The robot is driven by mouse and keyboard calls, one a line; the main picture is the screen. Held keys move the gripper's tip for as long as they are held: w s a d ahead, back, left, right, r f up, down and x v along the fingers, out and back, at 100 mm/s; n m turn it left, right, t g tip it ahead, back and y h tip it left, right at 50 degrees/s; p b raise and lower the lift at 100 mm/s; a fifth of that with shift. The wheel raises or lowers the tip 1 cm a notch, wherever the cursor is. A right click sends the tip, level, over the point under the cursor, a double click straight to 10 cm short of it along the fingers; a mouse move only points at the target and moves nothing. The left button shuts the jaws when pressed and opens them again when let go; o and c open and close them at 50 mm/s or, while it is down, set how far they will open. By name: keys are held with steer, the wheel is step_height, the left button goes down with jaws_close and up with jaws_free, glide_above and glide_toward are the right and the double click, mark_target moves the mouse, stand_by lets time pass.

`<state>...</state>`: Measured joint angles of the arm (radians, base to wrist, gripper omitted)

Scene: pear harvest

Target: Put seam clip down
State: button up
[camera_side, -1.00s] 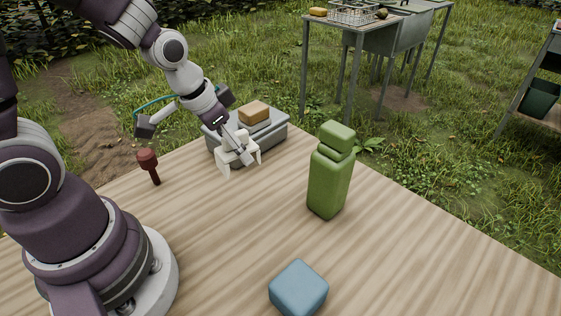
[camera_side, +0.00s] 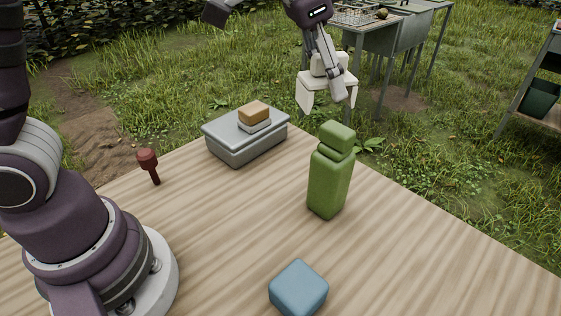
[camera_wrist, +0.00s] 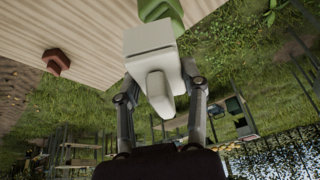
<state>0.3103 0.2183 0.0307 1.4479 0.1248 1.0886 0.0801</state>
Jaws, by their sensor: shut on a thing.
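The seam clip (camera_side: 312,97) is a white block with legs pointing down. My gripper (camera_side: 335,88) is shut on it and holds it in the air, clear of the table. In the side view it shows against the grass, up beyond the green bottle (camera_side: 328,182). In the wrist view the clip (camera_wrist: 150,42) sits between my two fingers (camera_wrist: 158,88) and hides part of what lies behind it.
The wooden table (camera_side: 220,235) has a wide bare middle. On it are a grey box (camera_side: 238,150) with a tan block (camera_side: 254,111) on top, a dark red knobbed tool (camera_side: 148,161) and a blue block (camera_side: 298,291). Grass and a metal stand (camera_side: 385,40) lie beyond.

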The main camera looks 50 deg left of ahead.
steer(key=d+f+m+h, duration=0.1)
steer(key=d+f+m, duration=0.15)
steer(key=d, duration=1.25)
steer(key=shift+m+g, duration=0.4)
steer(key=shift+m, duration=0.05)
steer(key=f, duration=2)
steer(key=shift+s+a, duration=0.25)
steer(key=shift+s, duration=0.05)
steer(key=shift+f, duration=0.1)
steer(key=o, duration=1)
steer(key=shift+f, duration=0.1)
